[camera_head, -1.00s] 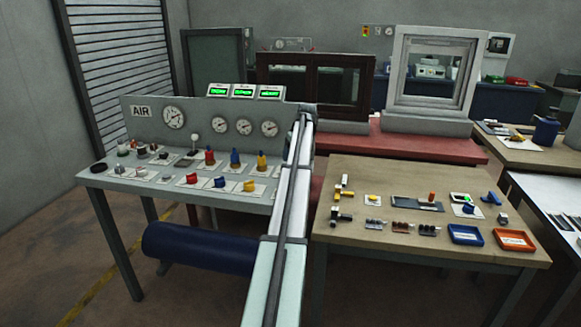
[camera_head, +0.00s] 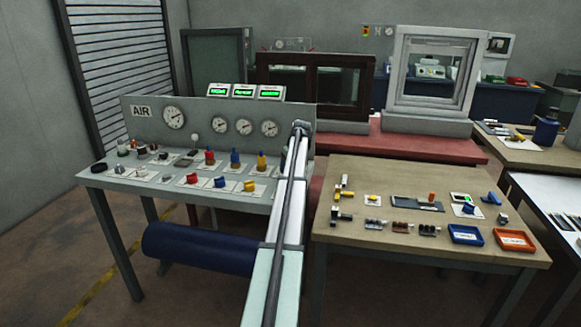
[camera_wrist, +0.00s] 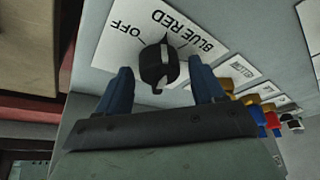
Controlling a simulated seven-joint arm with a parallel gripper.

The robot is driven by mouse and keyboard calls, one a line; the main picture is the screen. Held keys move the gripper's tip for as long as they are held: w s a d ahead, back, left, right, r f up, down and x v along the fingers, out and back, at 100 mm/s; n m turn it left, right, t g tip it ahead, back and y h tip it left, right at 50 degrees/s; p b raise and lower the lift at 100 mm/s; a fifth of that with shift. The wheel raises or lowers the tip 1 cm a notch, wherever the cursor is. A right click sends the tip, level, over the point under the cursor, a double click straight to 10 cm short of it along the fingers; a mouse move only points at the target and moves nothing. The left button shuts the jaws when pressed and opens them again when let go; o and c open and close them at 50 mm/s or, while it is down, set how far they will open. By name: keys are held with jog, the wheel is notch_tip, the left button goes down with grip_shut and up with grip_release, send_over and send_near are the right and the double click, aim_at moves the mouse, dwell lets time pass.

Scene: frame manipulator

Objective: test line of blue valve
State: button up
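In the wrist view, my gripper (camera_wrist: 160,68) is open, with one blue finger on each side of a black selector knob (camera_wrist: 154,70). The knob's white plate reads OFF, BLUE and RED; I cannot tell firmly which label it points to. Contact is not clear. In the head view, a tall blue valve (camera_head: 235,159) stands between red and yellow ones on the grey AIR bench (camera_head: 106,178). A lower blue knob (camera_head: 220,182) sits in the row in front. My arm hides the gripper and selector knob in the head view.
Round gauges (camera_head: 174,117) line the bench's back panel, with three green-lit displays (camera_head: 243,91) on top. A wooden table (camera_head: 380,165) with small parts, a blue tray (camera_head: 466,235) and an orange tray (camera_head: 513,240) stands to the right.

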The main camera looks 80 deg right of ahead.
jog(key=c, duration=0.9)
jog(key=shift+c, duration=0.2)
jog(key=shift+m, duration=0.3)
jog(key=m+g+h, duration=0.1)
jog(key=m, duration=0.2)
jog(key=shift+w+a, duration=0.15)
jog(key=shift+m+g, duration=1)
jog(key=shift+m, duration=1.5)
jog(key=o, duration=1.1)
jog(key=shift+c, duration=0.2)
